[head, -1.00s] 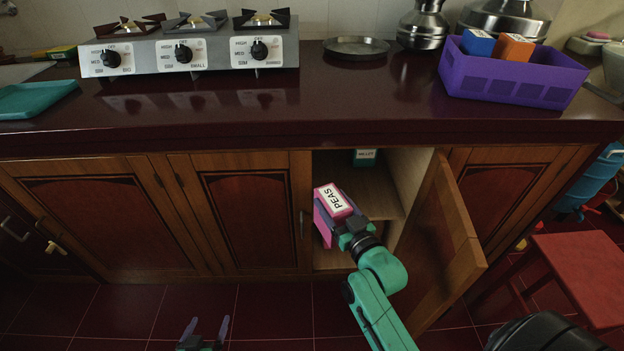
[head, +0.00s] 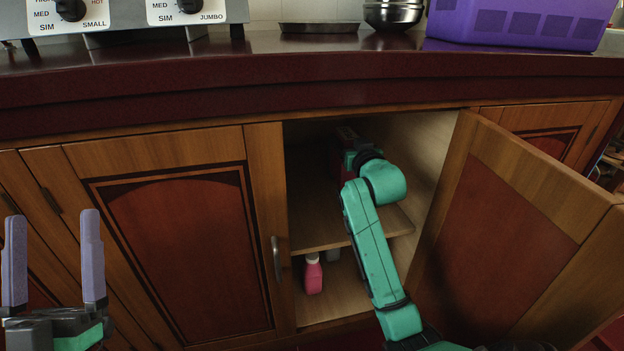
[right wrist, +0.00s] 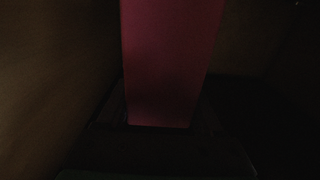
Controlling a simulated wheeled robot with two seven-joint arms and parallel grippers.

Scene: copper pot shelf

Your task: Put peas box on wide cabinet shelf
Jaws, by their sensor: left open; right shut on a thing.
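The open cabinet's shelf (head: 312,218) is a wooden board at mid height in the head view. My right arm reaches through the opening above it. My right gripper (head: 345,148) is deep in the shaded upper compartment, shut on the peas box. The pink side of the peas box (right wrist: 170,62) fills the middle of the right wrist view, between the fingers. In the head view the box is mostly hidden by my gripper and shade, so I cannot tell whether it touches the shelf. My left gripper (head: 53,260) is open and empty, in front of the closed door at left.
The cabinet door (head: 520,195) stands open to the right of my arm. A pink bottle (head: 313,276) stands in the lower compartment. The countertop (head: 300,68) overhangs above, with a stove (head: 125,18) and a purple basket (head: 520,22). The shelf's front left is clear.

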